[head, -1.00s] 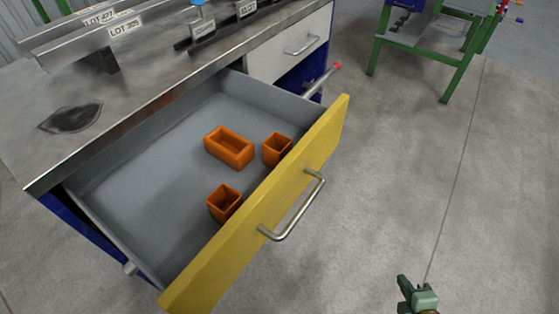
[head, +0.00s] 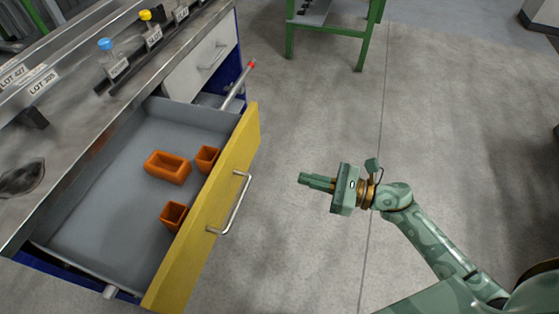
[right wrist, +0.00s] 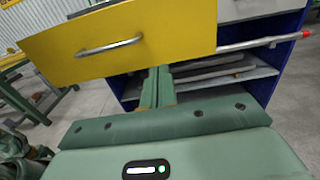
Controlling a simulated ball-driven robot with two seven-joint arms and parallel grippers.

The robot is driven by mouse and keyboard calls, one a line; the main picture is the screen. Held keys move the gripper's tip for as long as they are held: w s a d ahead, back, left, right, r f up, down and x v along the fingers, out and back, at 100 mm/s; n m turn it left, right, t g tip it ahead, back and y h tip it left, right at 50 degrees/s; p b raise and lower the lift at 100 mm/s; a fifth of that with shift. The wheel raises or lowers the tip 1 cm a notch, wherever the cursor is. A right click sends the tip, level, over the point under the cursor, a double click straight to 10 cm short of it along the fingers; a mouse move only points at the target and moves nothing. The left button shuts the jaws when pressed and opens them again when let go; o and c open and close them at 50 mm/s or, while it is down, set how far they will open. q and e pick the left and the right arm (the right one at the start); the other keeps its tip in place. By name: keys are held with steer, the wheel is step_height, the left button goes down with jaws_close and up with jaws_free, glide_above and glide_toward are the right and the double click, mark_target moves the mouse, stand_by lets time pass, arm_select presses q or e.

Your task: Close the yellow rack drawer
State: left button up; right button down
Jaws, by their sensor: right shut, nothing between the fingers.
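The yellow rack drawer (head: 212,212) stands pulled out from the bench, its yellow front and metal bar handle (head: 236,205) facing right in the head view. Its grey tray holds several orange bins, one of them a longer bin (head: 167,167). My right gripper (head: 304,179) is shut and empty, to the right of the drawer front and apart from it. In the right wrist view the yellow front (right wrist: 190,32) and its handle (right wrist: 108,47) lie ahead, above the shut fingers (right wrist: 158,72). My left gripper is not in view.
The steel bench top (head: 80,120) carries labelled racks and bottles with blue and yellow caps. A white drawer (head: 202,62) is shut beside the yellow one. A red-tipped rod (head: 240,84) sticks out near the drawer's far corner. A green-legged table (head: 331,20) stands behind.

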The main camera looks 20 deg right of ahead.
mark_target(242, 163)
arm_select(q)
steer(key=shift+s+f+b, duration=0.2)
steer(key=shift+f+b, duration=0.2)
steer(key=shift+b, duration=0.05)
arm_select(e)
steer(key=x, duration=1.3)
steer(key=shift+w+a, duration=0.15)
steer(key=shift+a, duration=0.2)
